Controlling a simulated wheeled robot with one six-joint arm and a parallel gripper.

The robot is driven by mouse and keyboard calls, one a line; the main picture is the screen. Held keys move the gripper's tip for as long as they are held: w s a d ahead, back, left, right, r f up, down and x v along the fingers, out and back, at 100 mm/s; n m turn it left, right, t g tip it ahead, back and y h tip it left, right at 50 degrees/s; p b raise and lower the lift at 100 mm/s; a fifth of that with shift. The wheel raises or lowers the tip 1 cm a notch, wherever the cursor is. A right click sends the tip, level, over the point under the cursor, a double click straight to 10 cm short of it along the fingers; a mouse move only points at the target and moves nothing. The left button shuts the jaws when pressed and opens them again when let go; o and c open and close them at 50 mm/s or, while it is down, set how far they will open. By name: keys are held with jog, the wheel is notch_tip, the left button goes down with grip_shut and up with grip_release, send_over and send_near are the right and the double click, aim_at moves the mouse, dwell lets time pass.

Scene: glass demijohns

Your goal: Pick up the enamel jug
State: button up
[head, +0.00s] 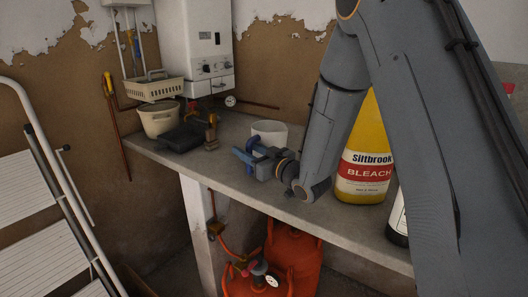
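The enamel jug appears to be the white, round-walled vessel (270,131) on the grey shelf, behind my gripper. A dark blue curved part, which looks like its handle, shows at its left side. My gripper (248,152) reaches in from the right, low over the shelf, with its bluish fingers pointing left beside that blue part. The fingers overlap the blue part in the picture. I cannot tell whether they touch it or how far apart they are. My gripper hides the jug's lower part.
A yellow bleach bottle (366,168) stands on the shelf (226,172) right of my wrist, partly behind my arm. A beige tub (160,121) and a dark flat object (184,136) are at left. An orange gas cylinder (292,258) stands below; a stepladder (40,190) is far left.

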jog(key=x, duration=0.3)
jog(key=shift+s+p, duration=0.1)
jog(key=shift+p, duration=0.2)
jog(key=shift+c, duration=0.5)
grip_shut()
jog(key=shift+r, duration=0.2)
dwell(0.5)
